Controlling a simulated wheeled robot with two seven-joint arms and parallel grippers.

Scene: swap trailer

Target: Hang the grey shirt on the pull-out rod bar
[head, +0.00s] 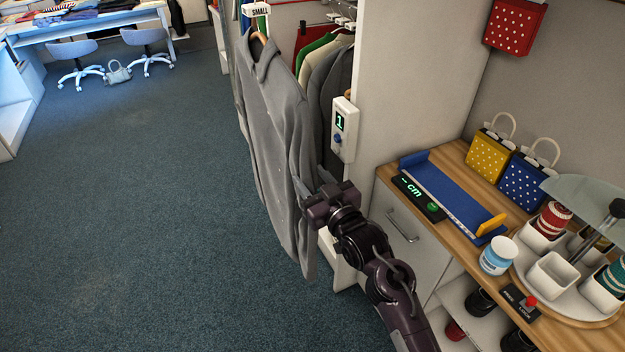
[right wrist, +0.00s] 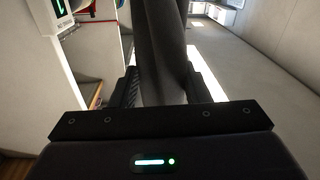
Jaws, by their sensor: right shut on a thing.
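The grey shirt (head: 275,130) hangs in the head view at the front of the wardrobe, with a brown hanger (head: 259,37) showing at its collar. A small sign reading SMALL (head: 256,9) is just above the hanger. The hanger's hook and the pull-out rod bar cannot be made out clearly. My right gripper (head: 309,196) is at the shirt's lower right edge, shut on the cloth. In the right wrist view the grey cloth (right wrist: 163,45) runs up from between the fingers. My left gripper is not in view.
Several garments (head: 322,62) hang inside the wardrobe behind the shirt. A white box with a green digit (head: 344,130) is on the panel edge close to my right gripper. The wooden counter (head: 456,155) at right holds a blue measuring tray, bags and cups.

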